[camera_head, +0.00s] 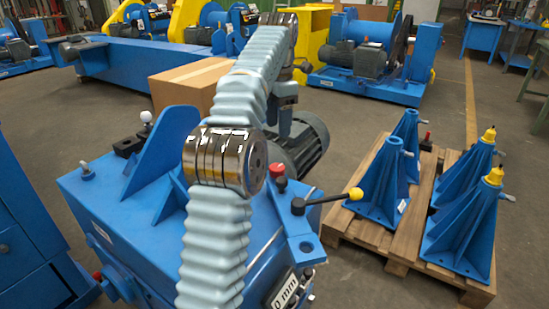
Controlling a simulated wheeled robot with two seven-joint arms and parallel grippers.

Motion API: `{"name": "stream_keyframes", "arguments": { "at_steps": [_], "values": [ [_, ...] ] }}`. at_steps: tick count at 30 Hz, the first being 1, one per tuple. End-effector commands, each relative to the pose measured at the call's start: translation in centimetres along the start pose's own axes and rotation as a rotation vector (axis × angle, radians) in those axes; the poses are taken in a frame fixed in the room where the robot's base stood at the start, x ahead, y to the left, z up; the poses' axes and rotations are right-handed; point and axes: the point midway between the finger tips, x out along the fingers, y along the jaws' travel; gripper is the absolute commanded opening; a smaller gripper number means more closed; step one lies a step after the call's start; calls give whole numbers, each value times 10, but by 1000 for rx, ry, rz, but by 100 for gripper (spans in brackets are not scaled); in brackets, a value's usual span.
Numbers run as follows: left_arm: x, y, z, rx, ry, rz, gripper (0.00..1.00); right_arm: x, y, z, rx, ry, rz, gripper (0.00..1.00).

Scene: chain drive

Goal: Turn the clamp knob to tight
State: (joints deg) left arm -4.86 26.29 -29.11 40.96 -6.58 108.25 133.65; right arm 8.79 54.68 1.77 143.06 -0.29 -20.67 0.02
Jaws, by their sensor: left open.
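A black lever with a yellow ball end (327,200) sticks out to the right from the blue machine housing (140,245). A small red knob on a black base (279,172) stands on the housing just left of it. I cannot tell for sure which of the two is the clamp knob, or how tight it is. My left arm rises across the middle in a ribbed grey sleeve and bends down behind. My left gripper (280,122) is open, partly hidden behind the arm, above and behind the red knob and apart from it. My right gripper is out of view.
A grey finned motor (305,146) stands behind the housing. A cardboard box (180,88) is behind it to the left. On the right, a wooden pallet (372,236) carries several blue stands (385,180). Open floor lies beyond the pallet.

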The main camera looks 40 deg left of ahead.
Motion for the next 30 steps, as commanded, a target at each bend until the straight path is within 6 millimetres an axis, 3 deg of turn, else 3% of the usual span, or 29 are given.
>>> {"name": "stream_keyframes", "arguments": {
  "at_steps": [6, 15, 21, 30],
  "values": [
    [52, -1, 0, 4, 2, -4, 56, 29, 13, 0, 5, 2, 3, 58],
    [111, 0, 0, 4, 2, -2, 56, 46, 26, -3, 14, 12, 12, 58],
    [128, 0, 0, 4, 0, 0, 56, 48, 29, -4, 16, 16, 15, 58],
    [130, 0, 0, 4, 0, 0, 56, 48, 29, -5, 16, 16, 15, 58]
  ]
}}
